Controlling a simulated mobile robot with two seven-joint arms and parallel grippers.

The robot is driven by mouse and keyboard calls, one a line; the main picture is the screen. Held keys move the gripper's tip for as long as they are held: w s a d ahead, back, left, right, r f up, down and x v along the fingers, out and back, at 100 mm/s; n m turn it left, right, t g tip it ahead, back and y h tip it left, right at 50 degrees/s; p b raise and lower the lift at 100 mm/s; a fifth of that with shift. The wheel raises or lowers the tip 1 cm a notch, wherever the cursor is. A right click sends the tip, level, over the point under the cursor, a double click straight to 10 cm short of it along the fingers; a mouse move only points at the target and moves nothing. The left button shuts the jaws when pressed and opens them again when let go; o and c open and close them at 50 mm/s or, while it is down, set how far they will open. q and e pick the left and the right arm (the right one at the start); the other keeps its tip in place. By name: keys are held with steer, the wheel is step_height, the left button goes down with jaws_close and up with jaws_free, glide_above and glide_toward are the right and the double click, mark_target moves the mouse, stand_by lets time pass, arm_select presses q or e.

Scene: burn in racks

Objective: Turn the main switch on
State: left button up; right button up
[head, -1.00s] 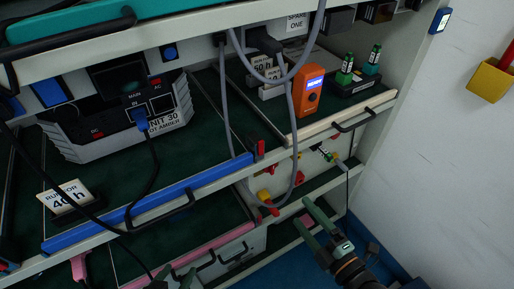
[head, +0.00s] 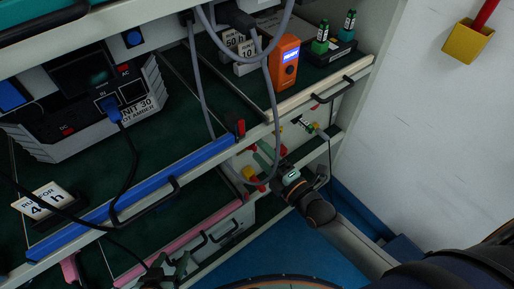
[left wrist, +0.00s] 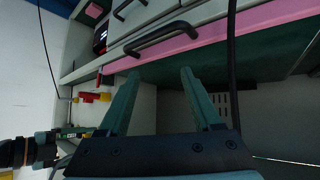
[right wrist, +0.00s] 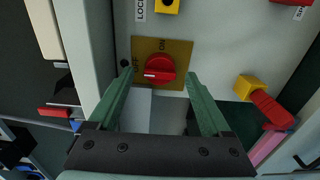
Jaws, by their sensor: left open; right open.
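The main switch (right wrist: 159,68) is a round red knob on a brass plate (right wrist: 180,50), seen in the right wrist view. "OFF" is printed at the plate's left and "ON" at its top. The knob's white mark lies on its left side, towards OFF. My right gripper (right wrist: 158,80) is open, its green fingers reaching towards the panel on either side of the knob; I cannot tell whether they touch it. In the head view my right gripper (head: 267,158) is at the rack's side panel. My left gripper (left wrist: 159,72) is open and empty below a shelf edge.
A grey cable (head: 274,120) hangs before the panel. An orange meter (head: 284,62) stands on the shelf above. Blue floor (head: 300,250) lies clear below.

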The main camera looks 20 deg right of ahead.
steer(key=shift+x, duration=0.85)
jaws_close()
